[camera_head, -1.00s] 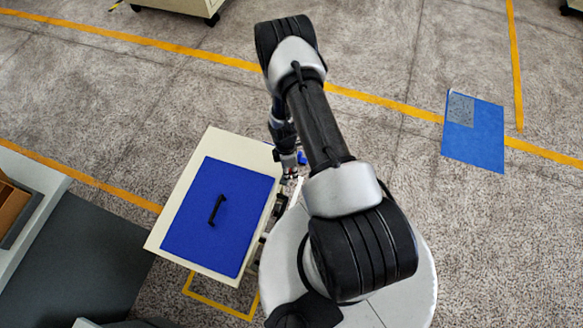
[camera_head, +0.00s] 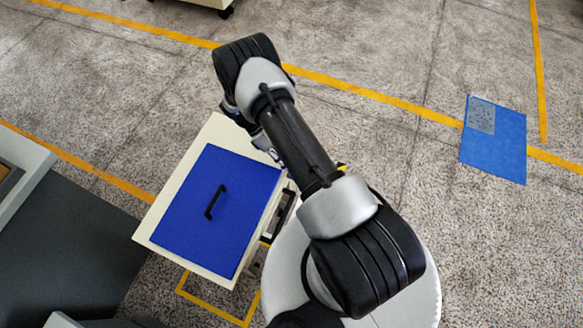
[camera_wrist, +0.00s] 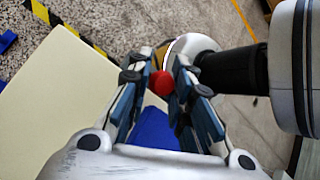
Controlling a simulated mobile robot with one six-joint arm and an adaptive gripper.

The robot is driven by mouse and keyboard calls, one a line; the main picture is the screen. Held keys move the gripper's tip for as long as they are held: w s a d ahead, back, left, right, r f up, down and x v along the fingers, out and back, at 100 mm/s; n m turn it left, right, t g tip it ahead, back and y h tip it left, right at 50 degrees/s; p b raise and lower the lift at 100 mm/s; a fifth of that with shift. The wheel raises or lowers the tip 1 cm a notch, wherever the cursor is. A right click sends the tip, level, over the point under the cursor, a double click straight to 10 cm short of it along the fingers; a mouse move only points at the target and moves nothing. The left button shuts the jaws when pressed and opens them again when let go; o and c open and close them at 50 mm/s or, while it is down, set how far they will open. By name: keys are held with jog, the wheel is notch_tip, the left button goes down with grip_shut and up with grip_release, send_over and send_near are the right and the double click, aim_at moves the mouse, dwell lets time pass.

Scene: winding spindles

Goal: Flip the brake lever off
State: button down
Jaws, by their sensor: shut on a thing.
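In the wrist view, my gripper (camera_wrist: 160,84) has its two fingers closed in on a red round knob (camera_wrist: 159,83), which sits between the fingertips. I take the knob to be the end of the brake lever, but its stem is hidden. A blue part (camera_wrist: 155,130) shows between the fingers, below the knob. In the head view my arm covers the fingertips and the knob, by the right side of the cream cart (camera_head: 215,131).
A blue mat (camera_head: 497,150) lies on the floor at right. A dark grey surface (camera_head: 75,250) is at lower left.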

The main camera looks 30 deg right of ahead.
jog(key=shift+a+f+g+h, duration=0.2)
jog(key=shift+g+h, duration=0.3)
jog(key=shift+g, duration=0.3)
jog(key=c, duration=1.4)
grip_release()
jog(key=shift+w, duration=0.15)
jog(key=shift+c, duration=0.2)
jog(key=shift+r, duration=0.1)
jog(key=v, duration=1.2)
jog(key=shift+a, duration=0.1)
